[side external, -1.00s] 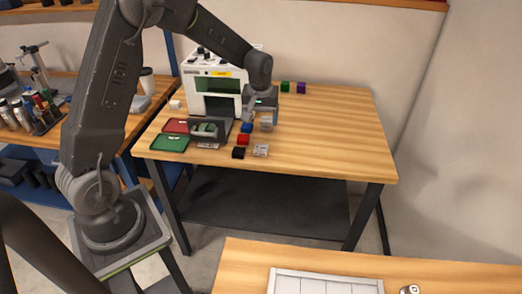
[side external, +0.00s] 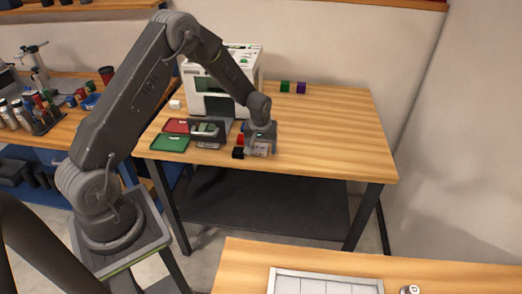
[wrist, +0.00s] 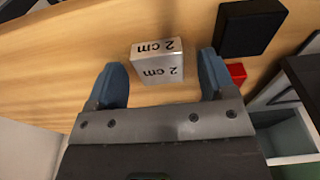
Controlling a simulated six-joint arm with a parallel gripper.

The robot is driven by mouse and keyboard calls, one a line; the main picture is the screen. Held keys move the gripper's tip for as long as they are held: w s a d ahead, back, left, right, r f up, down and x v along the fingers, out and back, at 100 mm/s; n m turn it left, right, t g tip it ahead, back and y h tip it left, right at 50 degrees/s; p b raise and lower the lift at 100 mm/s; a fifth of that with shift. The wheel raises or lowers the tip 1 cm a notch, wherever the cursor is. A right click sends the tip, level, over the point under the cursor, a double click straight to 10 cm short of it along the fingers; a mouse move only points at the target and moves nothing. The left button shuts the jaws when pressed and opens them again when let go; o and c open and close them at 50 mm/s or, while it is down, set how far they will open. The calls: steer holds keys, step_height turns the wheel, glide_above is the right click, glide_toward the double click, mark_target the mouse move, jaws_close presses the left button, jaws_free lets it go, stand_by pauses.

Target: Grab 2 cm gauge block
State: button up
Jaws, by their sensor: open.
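The 2 cm gauge block (wrist: 157,66) is a silver cube with "2 cm" printed on two faces. In the wrist view it sits on the wooden table between and just beyond my fingertips. My gripper (wrist: 164,80) is open, with one blue-grey finger to each side of the block and no visible contact. In the side view the block (side external: 262,149) shows near the front of the table, partly hidden by my gripper (side external: 256,148).
A black block (wrist: 249,28) and a red block (wrist: 236,72) lie close by the right finger. Green (side external: 170,143) and red (side external: 177,126) trays lie to the left. A white machine (side external: 222,80) stands behind.

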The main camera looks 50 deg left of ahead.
steer(key=shift+f, duration=0.15)
steer(key=c, duration=1)
steer(key=shift+c, duration=0.2)
